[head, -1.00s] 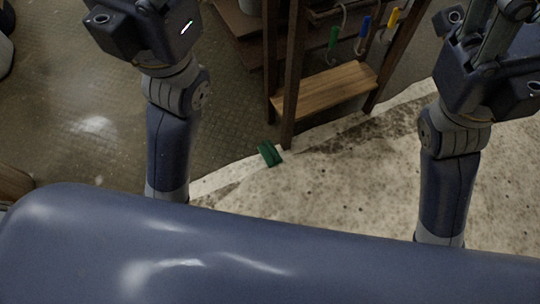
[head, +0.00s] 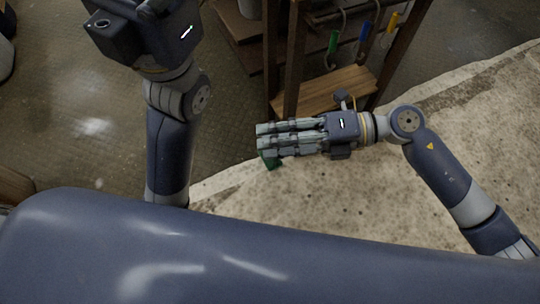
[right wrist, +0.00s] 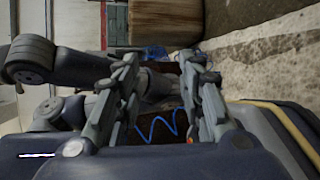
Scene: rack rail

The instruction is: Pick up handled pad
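A wooden rack with a low shelf (head: 310,92) stands behind my right gripper. Green (head: 332,42), blue (head: 364,34) and yellow (head: 391,21) handled items hang there from hooks. Pale, stained floor (head: 330,195) lies open in front; dark tiled floor (head: 60,140) lies left.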

